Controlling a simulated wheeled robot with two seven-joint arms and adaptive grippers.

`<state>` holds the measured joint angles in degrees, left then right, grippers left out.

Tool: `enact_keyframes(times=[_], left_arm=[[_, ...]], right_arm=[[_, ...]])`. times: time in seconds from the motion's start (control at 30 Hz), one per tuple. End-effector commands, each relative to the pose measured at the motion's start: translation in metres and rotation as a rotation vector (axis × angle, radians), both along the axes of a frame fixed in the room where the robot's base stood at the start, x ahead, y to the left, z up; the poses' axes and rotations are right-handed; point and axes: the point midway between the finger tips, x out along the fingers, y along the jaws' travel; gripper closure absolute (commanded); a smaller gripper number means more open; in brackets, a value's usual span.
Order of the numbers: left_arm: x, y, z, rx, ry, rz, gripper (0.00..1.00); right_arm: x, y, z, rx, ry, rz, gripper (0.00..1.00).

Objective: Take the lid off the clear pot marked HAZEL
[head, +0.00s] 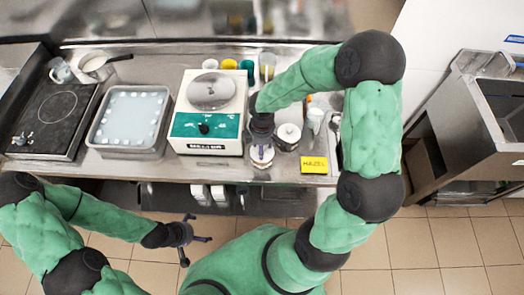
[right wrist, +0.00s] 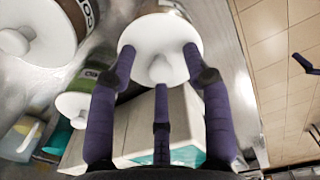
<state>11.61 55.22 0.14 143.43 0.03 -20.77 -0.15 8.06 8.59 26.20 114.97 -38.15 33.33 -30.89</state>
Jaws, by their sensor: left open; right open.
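In the head view my right gripper (head: 262,152) is over a small lidded pot (head: 261,162) at the counter's front edge. In the right wrist view its three fingers (right wrist: 160,68) are open around the knob of a round white lid (right wrist: 147,35); I cannot tell whether they touch it. The lid sits on its pot, whose marking I cannot read. A yellow card reading HAZEL (head: 314,165) is on the counter to the right. My left gripper (head: 193,240) is open and empty, in front of the counter.
Another lidded pot (head: 288,134) stands close by on the right. A white and green machine (head: 208,112) stands left of the gripper, with a tray (head: 128,152) and a black hob (head: 50,118) farther left. Coloured tubs (head: 247,66) are behind.

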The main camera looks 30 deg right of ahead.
Motion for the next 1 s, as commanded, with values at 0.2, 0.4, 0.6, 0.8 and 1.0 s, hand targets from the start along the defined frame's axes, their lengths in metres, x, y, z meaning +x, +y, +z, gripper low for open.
enact_keyframes(times=[0.2,0.4,0.6,0.8,1.0], left_arm=[[0.0,0.0,0.0,0.0,0.0,0.0,0.0],[0.0,0.0,0.0,0.0,0.0,0.0,0.0],[0.0,0.0,0.0,0.0,0.0,0.0,0.0],[0.0,0.0,0.0,0.0,0.0,0.0,0.0],[0.0,0.0,0.003,0.0,0.0,0.0,0.0]], right_arm=[[0.0,0.0,-0.002,0.0,0.0,-0.001,0.5],[0.0,0.0,-0.002,0.0,0.0,-0.001,0.92],[0.0,0.0,-0.002,0.001,-0.001,-0.001,0.93],[0.0,0.0,-0.001,0.0,-0.001,-0.001,0.93],[0.001,0.0,0.009,0.0,-0.004,-0.001,0.94]])
